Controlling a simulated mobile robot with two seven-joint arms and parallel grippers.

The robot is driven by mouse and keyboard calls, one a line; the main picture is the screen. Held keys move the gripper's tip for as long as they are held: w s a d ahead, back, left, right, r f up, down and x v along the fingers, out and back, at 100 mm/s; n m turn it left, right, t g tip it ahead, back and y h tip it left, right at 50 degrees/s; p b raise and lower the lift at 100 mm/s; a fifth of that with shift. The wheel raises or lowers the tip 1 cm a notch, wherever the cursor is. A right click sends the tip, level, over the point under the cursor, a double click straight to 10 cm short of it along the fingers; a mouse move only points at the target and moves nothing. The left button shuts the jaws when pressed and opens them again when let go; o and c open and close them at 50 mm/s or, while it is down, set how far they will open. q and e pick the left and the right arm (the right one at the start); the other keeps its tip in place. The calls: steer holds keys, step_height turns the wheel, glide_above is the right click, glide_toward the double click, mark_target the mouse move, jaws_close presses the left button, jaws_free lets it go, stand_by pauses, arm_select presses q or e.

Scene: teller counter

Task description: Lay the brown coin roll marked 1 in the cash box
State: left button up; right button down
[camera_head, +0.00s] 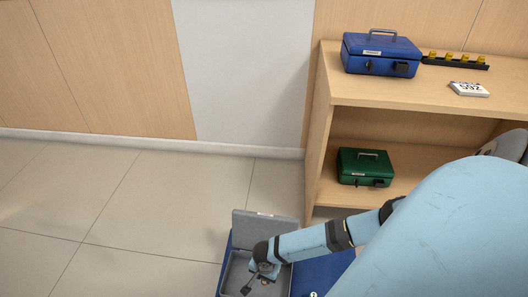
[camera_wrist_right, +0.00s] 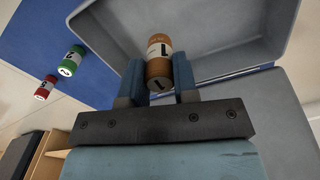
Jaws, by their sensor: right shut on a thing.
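The open cash box (camera_head: 228,278) has a grey inside and a raised grey lid (camera_head: 265,226); it stands low at the bottom of the head view. My right gripper (camera_head: 259,283) points down over its inside. In the right wrist view the right gripper (camera_wrist_right: 159,84) is shut on the brown coin roll (camera_wrist_right: 158,66), whose end and side are marked 1. The grey tray (camera_wrist_right: 225,30) of the box shows behind the roll. I cannot tell whether the roll touches its floor. The roll is not clear in the head view. My left gripper is not in view.
A closed blue cash box (camera_head: 380,55) stands on the shelf top, a green one (camera_head: 364,168) below. A number sign (camera_head: 468,89) lies at right.

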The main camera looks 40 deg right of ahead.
mark_target(264, 283)
step_height(264, 283, down, 4)
steer(key=shift+r+b, duration=0.1)
steer(key=shift+b, duration=0.6)
step_height(264, 283, down, 3)
steer(key=shift+r+b, duration=0.15)
steer(key=shift+b, duration=0.7)
steer(key=shift+f, duration=0.4)
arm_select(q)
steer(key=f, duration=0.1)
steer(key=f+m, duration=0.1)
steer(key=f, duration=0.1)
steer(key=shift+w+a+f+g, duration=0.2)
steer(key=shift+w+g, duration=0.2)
arm_select(e)
steer(key=shift+r, duration=0.1)
steer(key=c, duration=0.9)
jaws_free()
